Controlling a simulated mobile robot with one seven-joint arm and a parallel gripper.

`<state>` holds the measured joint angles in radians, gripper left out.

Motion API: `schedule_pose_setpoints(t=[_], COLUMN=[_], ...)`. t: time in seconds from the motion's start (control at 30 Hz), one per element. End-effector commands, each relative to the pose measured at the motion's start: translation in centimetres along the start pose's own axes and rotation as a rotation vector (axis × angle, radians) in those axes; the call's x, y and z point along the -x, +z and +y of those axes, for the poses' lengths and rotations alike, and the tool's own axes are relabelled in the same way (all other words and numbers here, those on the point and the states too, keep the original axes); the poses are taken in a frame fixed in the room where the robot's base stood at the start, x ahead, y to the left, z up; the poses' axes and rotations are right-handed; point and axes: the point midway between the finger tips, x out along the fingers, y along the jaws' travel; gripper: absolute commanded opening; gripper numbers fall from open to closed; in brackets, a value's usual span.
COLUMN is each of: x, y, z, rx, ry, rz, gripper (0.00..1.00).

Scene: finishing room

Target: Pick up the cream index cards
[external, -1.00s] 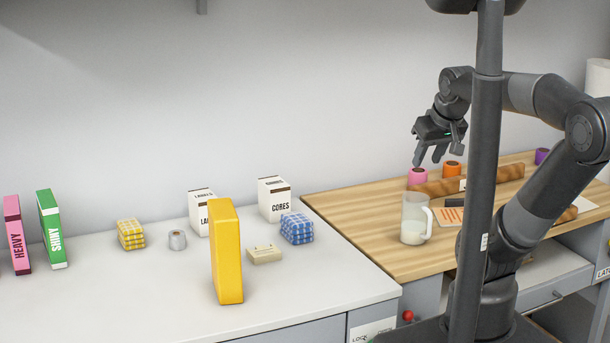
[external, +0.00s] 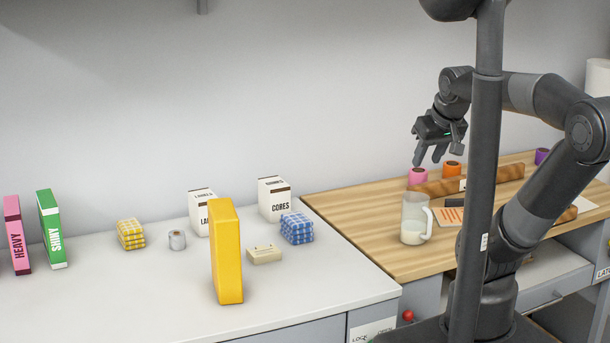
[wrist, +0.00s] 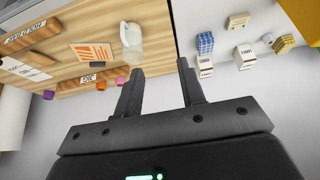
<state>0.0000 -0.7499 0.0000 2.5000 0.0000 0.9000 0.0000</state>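A small cream block (external: 265,254), which looks like the cream index cards, lies on the white counter between the tall yellow box and the blue checked stack. It also shows near the top of the wrist view (wrist: 237,21). My gripper (external: 428,160) is in the air above the wooden worktop, up and to the right of the cream block and well apart from it. In the wrist view its two fingers (wrist: 160,68) are spread with nothing between them.
A tall yellow box (external: 227,252) stands left of the cream block. A blue checked stack (external: 297,229) sits close on its right, with white boxes (external: 275,199) behind. A jug (external: 413,219) stands on the wooden worktop. The counter's front is clear.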

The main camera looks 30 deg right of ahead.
Motion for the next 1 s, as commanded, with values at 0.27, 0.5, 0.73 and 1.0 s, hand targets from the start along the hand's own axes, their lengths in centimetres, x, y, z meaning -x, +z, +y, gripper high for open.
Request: schedule_pose_setpoints(t=[0.27,0.5,0.73,1.0], x=[0.0,0.0,0.0,0.0], y=[0.0,0.0,0.0,0.0], z=[0.0,0.0,0.0,0.0], rx=[0.0,0.0,0.0,0.0], ry=[0.0,0.0,0.0,0.0], rz=[0.0,0.0,0.0,0.0], gripper=[0.39,0.59,0.77,0.91])
